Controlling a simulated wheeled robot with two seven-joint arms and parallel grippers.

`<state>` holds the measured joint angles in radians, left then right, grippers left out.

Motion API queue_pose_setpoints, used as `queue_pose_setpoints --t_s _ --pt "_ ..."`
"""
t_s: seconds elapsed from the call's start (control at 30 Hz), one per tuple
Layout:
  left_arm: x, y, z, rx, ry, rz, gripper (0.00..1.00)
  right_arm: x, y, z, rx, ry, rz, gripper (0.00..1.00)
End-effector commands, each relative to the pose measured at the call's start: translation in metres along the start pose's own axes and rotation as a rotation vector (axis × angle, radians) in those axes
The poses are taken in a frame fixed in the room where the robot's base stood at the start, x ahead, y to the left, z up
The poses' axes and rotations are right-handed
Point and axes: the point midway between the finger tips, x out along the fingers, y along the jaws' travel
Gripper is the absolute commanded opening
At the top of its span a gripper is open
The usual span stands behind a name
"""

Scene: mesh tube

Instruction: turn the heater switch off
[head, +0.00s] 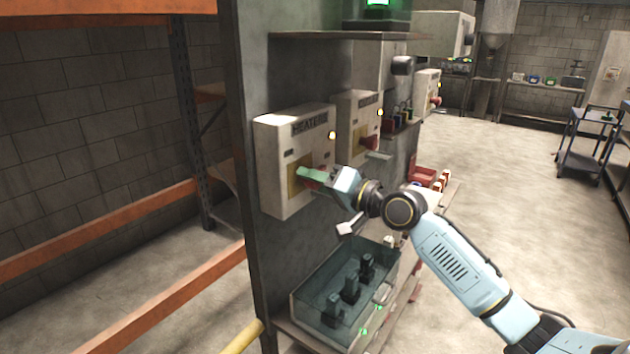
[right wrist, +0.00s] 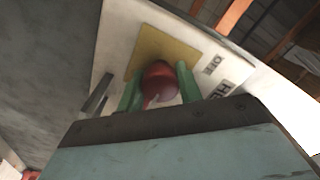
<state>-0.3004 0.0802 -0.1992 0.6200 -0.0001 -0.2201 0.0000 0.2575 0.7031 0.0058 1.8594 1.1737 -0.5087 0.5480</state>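The heater box (head: 270,150) is white, labelled HEATERS, and mounted on the grey panel at the left. A small yellow light (head: 332,135) glows at its upper right edge. Its red switch knob (right wrist: 160,82) sits on a yellow plate (right wrist: 150,50) in the right wrist view. My right gripper (head: 312,175) is at the switch, with its green fingers on either side of the knob. The fingers stand apart; whether they press on the knob is unclear. In the head view the fingers mostly hide the knob. My left gripper is not in view.
A shelf (head: 330,37) is above, and a clear bin (head: 345,290) with dark items is below. Orange racking (head: 130,225) is at left. The floor at right is open.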

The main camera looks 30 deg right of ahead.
Motion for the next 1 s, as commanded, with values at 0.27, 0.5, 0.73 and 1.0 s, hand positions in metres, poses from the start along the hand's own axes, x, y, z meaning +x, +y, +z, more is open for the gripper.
queue_pose_setpoints --t_s 0.27,0.5,0.73,1.0 --pt "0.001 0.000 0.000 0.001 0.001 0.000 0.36 0.000 0.000 0.000 -0.009 0.000 0.001 0.13" --pt "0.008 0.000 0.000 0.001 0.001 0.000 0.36 0.000 0.001 0.000 -0.092 0.001 0.001 0.13" --pt "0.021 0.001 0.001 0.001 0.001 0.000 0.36 0.000 0.002 0.001 -0.269 0.000 0.001 0.13" --pt "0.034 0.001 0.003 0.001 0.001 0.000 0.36 0.000 0.002 0.000 -0.524 0.000 0.001 0.13"
